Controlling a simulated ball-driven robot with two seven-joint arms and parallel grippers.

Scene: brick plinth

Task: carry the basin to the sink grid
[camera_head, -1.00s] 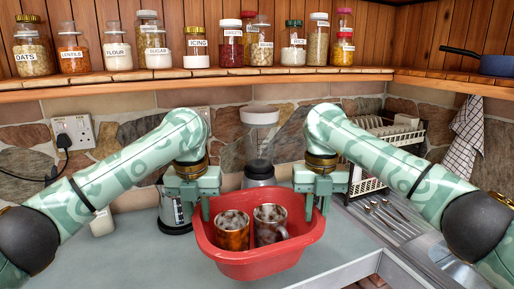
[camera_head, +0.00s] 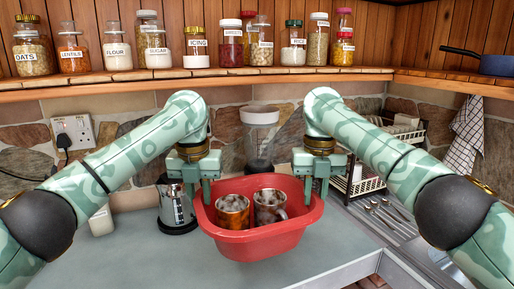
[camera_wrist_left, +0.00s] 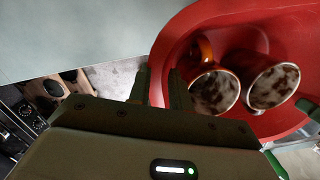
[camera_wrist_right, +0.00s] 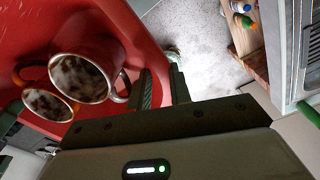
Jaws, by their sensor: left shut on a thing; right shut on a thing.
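The red basin (camera_head: 262,243) is held between my two grippers over the grey worktop, in front of the blender. It looks about level. Two mugs stand inside it, an orange-brown one (camera_head: 232,212) and a darker one (camera_head: 269,207), both with brown and white contents. My left gripper (camera_head: 206,198) is shut on the basin's left rim, also seen in the left wrist view (camera_wrist_left: 163,85). My right gripper (camera_head: 316,198) is shut on the right rim, also seen in the right wrist view (camera_wrist_right: 160,85). The sink's ribbed metal area (camera_head: 395,219) lies to the right, partly hidden by my right arm.
A metal kettle (camera_head: 177,207) stands left of the basin, and a blender (camera_head: 260,140) stands behind it. A dish rack (camera_head: 385,160) is behind my right arm. Cutlery (camera_head: 385,211) lies on the ribbed metal. The worktop (camera_head: 140,255) is clear at front left.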

